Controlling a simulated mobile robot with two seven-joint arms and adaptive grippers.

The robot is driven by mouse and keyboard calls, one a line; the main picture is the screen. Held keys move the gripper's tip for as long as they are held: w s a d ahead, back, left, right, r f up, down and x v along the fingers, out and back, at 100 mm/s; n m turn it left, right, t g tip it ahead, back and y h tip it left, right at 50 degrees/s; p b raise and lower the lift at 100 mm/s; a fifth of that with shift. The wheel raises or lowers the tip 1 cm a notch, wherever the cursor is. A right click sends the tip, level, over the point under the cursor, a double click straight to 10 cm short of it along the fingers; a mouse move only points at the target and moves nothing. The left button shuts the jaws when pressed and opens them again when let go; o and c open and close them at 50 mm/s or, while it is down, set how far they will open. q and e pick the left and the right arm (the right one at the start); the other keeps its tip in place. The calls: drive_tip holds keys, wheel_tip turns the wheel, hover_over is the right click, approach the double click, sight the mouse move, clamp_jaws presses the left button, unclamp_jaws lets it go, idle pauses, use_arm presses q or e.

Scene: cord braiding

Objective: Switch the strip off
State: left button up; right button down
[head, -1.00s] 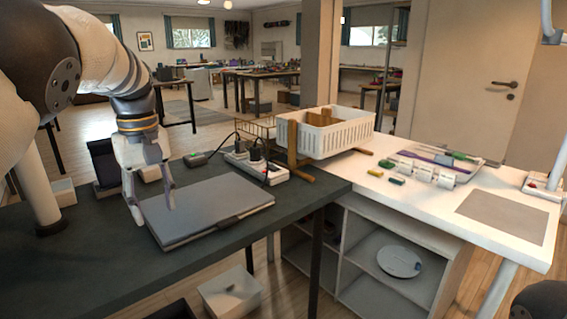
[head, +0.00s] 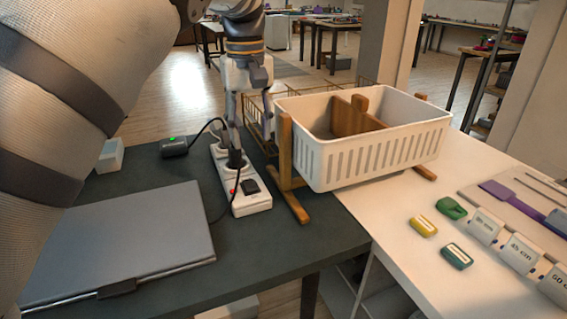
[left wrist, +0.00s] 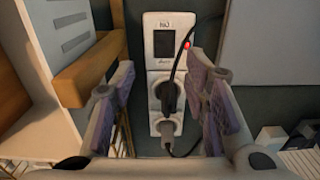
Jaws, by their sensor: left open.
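The white power strip (head: 262,206) lies on the dark table, its near end towards me, beside the white basket's wooden stand. Its black switch (head: 250,186) and a red light (head: 232,192) are at the near end. In the left wrist view the strip (left wrist: 183,20) runs up the middle, with the switch (left wrist: 164,43) and glowing red light (left wrist: 186,44). A black plug (left wrist: 170,97) and a grey plug (left wrist: 168,130) sit in its sockets. My left gripper (left wrist: 160,78) is open and empty above the strip, its fingers either side. My right gripper is out of view.
The white basket (head: 375,160) on its wooden stand (head: 288,165) stands close right of the strip. A closed grey laptop (head: 125,240) lies left. A black box with a green light (head: 173,146) is behind it. Black cables loop beside the strip.

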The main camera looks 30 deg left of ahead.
sight(252, 189)
use_arm(q)
drive_tip(key=f, duration=0.8)
drive_tip(key=s+f, duration=0.1)
drive_tip(key=f, duration=0.2)
drive_tip(key=shift+a+f, duration=0.15)
drive_tip(key=shift+f, duration=0.25)
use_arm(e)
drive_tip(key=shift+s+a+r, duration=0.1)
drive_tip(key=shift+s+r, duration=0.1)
